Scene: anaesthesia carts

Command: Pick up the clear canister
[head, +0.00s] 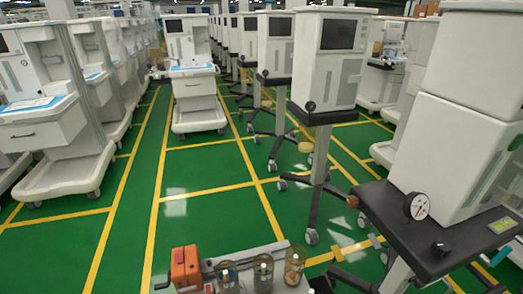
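Three small see-through canisters stand in a row at the bottom edge of the head view. The left canister (227,277) looks bluish-grey and has a pale knob. The right canister (294,265) looks brownish-orange inside. Their lower parts are cut off or hard to make out. I cannot tell for sure which one the task calls clear. Neither of my grippers shows in this view.
An orange block (185,268) stands left of the canisters, with a white bar (245,255) behind them. A cart with a dark shelf (425,225) and a round gauge (416,206) is close on the right. Green floor (195,215) lies open ahead between rows of carts.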

